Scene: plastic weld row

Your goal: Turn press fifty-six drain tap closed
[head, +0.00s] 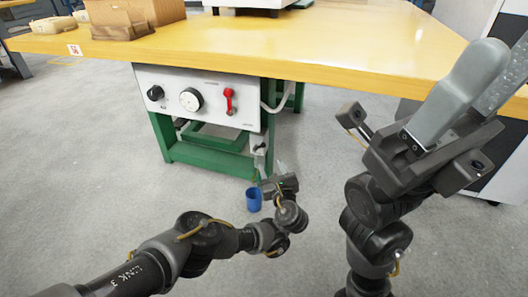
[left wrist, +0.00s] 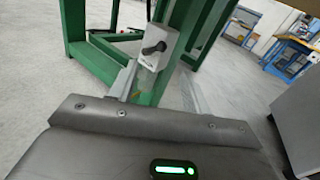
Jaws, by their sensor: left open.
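The drain tap is a small pale grey box (head: 260,143) with a black lever, below the right end of the white control panel (head: 205,98). In the left wrist view, the box (left wrist: 160,42) shows its black lever (left wrist: 153,48) lying roughly crosswise in the picture. My left gripper (head: 270,172) is open and empty just below the tap. In the left wrist view, its two pale fingers (left wrist: 157,88) are spread below the box, apart from the lever. My right gripper (head: 492,80) is raised at the right, partly cut off; its opening is unclear.
A blue cup (head: 254,199) stands on the floor below the tap, close to my left gripper. The green frame (head: 200,155) stands under the yellow tabletop (head: 340,40). The panel carries a red lever (head: 229,100) and a dial (head: 191,99). Open floor lies to the left.

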